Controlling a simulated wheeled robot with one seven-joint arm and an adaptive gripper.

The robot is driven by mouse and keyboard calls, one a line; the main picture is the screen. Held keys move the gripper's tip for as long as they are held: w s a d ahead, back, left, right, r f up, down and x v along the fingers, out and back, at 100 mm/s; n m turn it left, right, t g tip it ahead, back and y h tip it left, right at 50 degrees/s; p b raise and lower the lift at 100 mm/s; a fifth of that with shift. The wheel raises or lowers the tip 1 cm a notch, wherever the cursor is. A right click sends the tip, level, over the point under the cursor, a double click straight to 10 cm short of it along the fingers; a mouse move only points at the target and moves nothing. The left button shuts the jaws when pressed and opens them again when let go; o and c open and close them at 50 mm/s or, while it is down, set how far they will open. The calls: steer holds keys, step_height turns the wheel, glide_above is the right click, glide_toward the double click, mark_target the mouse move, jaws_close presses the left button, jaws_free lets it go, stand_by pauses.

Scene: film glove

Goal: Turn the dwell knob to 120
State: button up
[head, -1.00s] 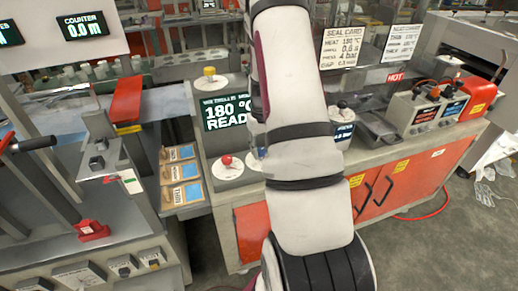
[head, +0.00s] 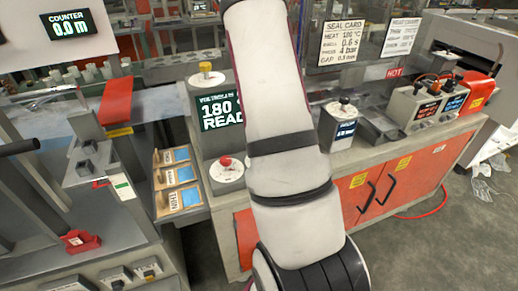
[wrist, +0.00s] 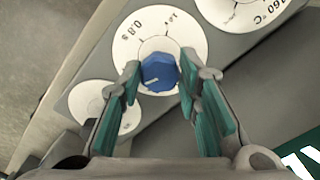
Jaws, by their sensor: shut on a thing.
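The blue knob (wrist: 158,74) sits in the middle of a white dial (wrist: 128,48) marked in seconds; "0.8s" is readable, and I see no 120 on it. A short white line on the knob points to the left and slightly down in the wrist view. My gripper (wrist: 160,76) has its two teal-padded fingers on either side of the knob and is shut on it. The knob stays on its dial. In the head view my own arm hides the blue knob and my gripper.
Another dial (wrist: 245,12) reading "160 °C" lies at upper right in the wrist view. In the head view a red knob (head: 226,161) and a yellow knob (head: 206,67) stand near the display (head: 222,112). A black-knobbed box (head: 342,124) stands right of my arm.

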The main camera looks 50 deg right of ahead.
steer(key=shift+m+b, duration=0.3)
steer(key=shift+m, duration=0.6)
steer(key=o, duration=1.1)
steer(key=shift+o, duration=0.2)
step_height(320, 180, up, 12)
